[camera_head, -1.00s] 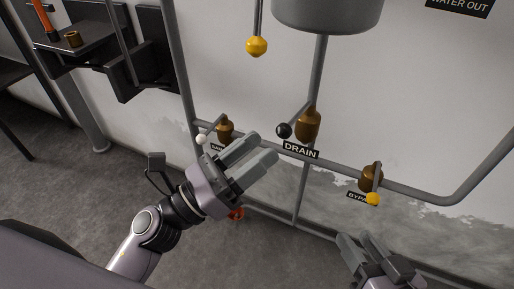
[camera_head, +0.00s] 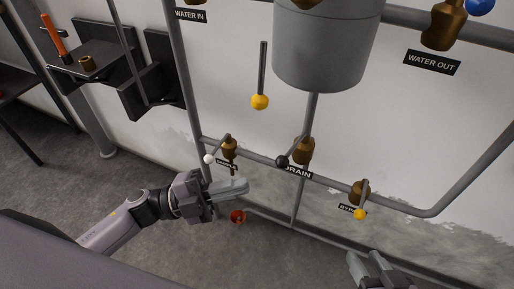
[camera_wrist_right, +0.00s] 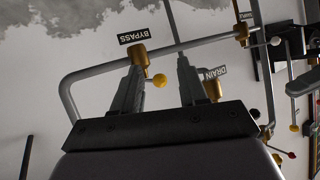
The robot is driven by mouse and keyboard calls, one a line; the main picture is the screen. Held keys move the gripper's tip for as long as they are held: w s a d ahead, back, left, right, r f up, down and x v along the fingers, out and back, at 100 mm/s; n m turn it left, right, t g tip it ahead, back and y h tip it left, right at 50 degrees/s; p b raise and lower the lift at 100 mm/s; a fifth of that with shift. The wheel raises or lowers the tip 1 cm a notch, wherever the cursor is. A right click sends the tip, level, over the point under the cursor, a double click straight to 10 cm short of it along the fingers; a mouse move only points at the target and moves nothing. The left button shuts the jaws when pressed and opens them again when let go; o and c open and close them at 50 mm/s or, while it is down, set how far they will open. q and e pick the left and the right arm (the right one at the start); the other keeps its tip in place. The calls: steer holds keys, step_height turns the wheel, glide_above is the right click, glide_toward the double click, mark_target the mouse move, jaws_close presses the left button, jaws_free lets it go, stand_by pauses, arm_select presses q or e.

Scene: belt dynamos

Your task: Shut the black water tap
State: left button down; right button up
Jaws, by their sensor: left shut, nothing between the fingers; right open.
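The black water tap is the DRAIN valve, with a brass body (camera_head: 304,149) on the lower grey pipe and a lever ending in a black knob (camera_head: 282,162). The knob is left of and below the body. My left gripper (camera_head: 246,187) is shut and empty, below and left of the black knob and apart from it. My right gripper (camera_head: 366,256) is open and empty at the bottom of the head view, well below the tap. In the right wrist view, its fingers (camera_wrist_right: 160,66) point toward the pipe, with the DRAIN valve (camera_wrist_right: 212,91) partly behind the right finger.
A white-knobbed valve (camera_head: 229,145) is left of the drain tap; the yellow-knobbed BYPASS valve (camera_head: 359,190) is right. A grey tank (camera_head: 325,50) hangs above, beside a yellow-knobbed lever (camera_head: 260,101). A red-orange object (camera_head: 237,217) is below my left gripper.

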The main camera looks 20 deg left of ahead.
arm_select(q)
steer(key=a+r+n+g+p, duration=0.1)
steer(key=a+n+g+p, duration=0.15)
steer(key=a+n, duration=0.7)
steer(key=n, duration=0.2)
glide_toward(294, 147)
steer(key=s+d, duration=0.2)
steer(key=d, duration=0.2)
steer(key=shift+s+r+h+b, duration=0.15)
steer(key=shift+h+b, duration=0.15)
arm_select(e)
steer(key=d, duration=0.1)
steer(key=s+d, duration=0.1)
steer(key=h, duration=0.1)
steer(key=shift+s+d+f, duration=0.15)
steer(key=shift+d+f, duration=0.2)
steer(key=shift+d, duration=0.05)
